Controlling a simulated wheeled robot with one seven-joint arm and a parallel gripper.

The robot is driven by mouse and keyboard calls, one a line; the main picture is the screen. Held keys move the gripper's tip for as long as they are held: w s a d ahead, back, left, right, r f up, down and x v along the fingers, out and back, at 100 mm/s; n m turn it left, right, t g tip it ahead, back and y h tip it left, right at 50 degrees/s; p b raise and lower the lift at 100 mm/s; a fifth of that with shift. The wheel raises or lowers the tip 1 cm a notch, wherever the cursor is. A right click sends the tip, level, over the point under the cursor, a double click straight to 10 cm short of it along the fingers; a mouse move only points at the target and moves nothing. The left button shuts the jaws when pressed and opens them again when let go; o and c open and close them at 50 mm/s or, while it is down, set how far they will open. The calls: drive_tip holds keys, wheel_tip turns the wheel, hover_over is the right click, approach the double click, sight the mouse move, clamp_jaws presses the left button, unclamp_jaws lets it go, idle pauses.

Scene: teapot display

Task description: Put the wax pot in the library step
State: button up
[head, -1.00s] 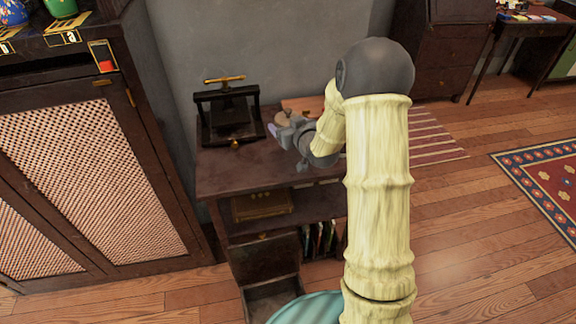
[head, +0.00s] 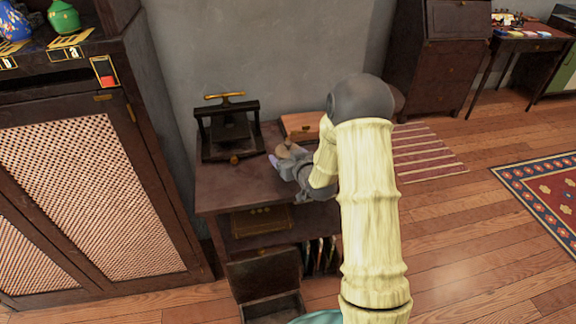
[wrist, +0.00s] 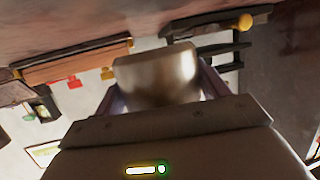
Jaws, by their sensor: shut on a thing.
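The wax pot (wrist: 157,78), a dull tan-grey vessel, sits between the fingers of my gripper (wrist: 160,100) in the wrist view. In the head view the pot's brownish top (head: 288,150) shows just above my gripper (head: 283,164), which is shut on it over the dark wooden stand. The pot's lower part is hidden by the gripper there. An open dark wooden box with a raised lid, apparently the library step (head: 264,277), stands on the floor in front of the stand, below and nearer than my gripper. Its inside shows only in part.
The stand's top (head: 225,185) carries a black press with a brass handle (head: 228,130) and a wooden box (head: 301,125). A brass-trimmed box (head: 262,221) and upright books (head: 318,254) fill its shelf. A tall lattice-door cabinet (head: 80,190) stands left. Open floor lies right.

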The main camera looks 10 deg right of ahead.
drive_tip(key=shift+f, duration=1.75)
drive_tip(key=shift+f+b, duration=0.2)
drive_tip(key=shift+b, duration=0.15)
drive_tip(key=o, duration=1.3)
drive_tip(key=shift+r, duration=0.15)
drive_tip(key=v, duration=1.2)
